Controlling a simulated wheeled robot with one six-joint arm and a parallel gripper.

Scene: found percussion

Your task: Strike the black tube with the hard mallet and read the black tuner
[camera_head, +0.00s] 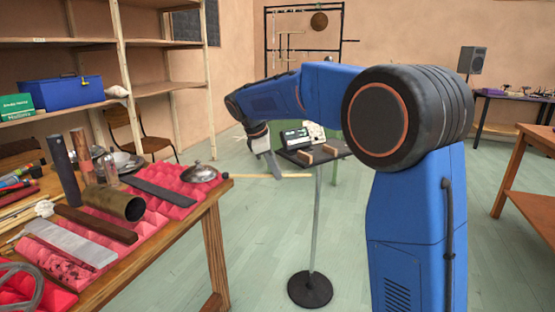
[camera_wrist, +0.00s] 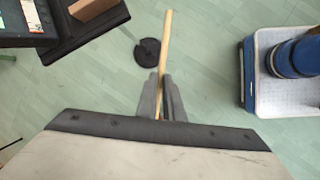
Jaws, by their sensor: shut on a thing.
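My gripper (camera_head: 272,165) is shut on a thin pale wooden stick (camera_head: 295,176), which looks like a mallet's handle. The stick lies level in the air between the table and a small stand. A dark, near-black tube (camera_head: 62,168) stands upright on the left table, away from my gripper. A dark device with a lit screen, likely the black tuner (camera_head: 296,137), sits on the stand; its reading is too small to tell.
The wooden table (camera_head: 150,255) holds pink foam, bars, a brass tube (camera_head: 115,203) and a metal lid (camera_head: 199,173) near the stick. The stand's tray (camera_head: 335,150) carries wooden blocks; its round base (camera_head: 310,289) is on the floor. Shelves stand behind the table.

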